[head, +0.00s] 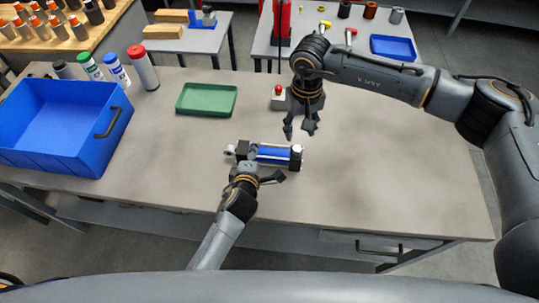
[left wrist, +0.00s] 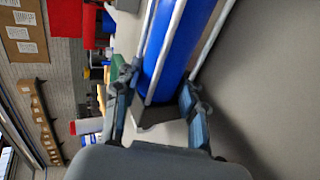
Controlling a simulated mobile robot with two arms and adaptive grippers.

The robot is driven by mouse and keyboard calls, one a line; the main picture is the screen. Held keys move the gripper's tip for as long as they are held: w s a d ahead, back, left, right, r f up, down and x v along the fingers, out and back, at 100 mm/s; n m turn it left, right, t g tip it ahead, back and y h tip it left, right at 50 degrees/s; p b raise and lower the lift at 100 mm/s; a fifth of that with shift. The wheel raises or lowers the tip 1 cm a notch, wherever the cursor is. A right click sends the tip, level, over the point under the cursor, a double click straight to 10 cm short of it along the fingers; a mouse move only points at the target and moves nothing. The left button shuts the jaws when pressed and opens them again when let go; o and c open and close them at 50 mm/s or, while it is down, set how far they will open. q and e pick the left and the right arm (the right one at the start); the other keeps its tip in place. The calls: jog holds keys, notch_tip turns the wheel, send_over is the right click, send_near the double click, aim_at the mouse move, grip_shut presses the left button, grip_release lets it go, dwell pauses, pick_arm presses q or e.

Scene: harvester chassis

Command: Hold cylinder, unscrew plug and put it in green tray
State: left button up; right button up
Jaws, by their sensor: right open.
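The cylinder (head: 273,154), blue with silver rods and dark end blocks, lies across the table in the head view. Its right end carries a dark upright block (head: 296,157); I cannot make out the plug for sure. My left gripper (head: 257,167) is at the cylinder's near left part. In the left wrist view the blue barrel (left wrist: 180,45) runs between the fingers (left wrist: 160,82); firm contact cannot be told. My right gripper (head: 301,131) is open and empty, pointing down above and behind the cylinder's right end. The green tray (head: 207,99) lies empty behind and left of the cylinder.
A blue bin (head: 62,125) stands at the table's left, with several bottles (head: 117,69) behind it. A small box with a red button (head: 279,95) stands close behind my right gripper. The table's right side (head: 400,170) is clear. Other benches stand behind.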

aim_at(297, 148)
pick_arm(q)
grip_shut()
pick_arm(e)
jog(key=m, duration=0.7)
jog(key=shift+a, duration=0.15)
jog(key=m, duration=1.1)
jog(key=shift+a, duration=0.1)
jog(key=m, duration=0.4)
jog(key=shift+m, duration=0.3)
jog(key=m, duration=0.6)
jog(key=shift+m, duration=0.4)
jog(key=m, duration=0.8)
jog(key=shift+m, duration=0.4)
jog(key=m, duration=0.6)
jog(key=shift+m, duration=0.3)
jog(key=m, duration=0.6)
jog(key=shift+m, duration=0.3)
jog(key=m, duration=0.6)
jog(key=shift+d, duration=0.25)
jog(key=shift+f+m, duration=0.25)
jog(key=shift+m, duration=0.25)
notch_tip(297, 148, down, 8)
jog(key=shift+r, duration=0.2)
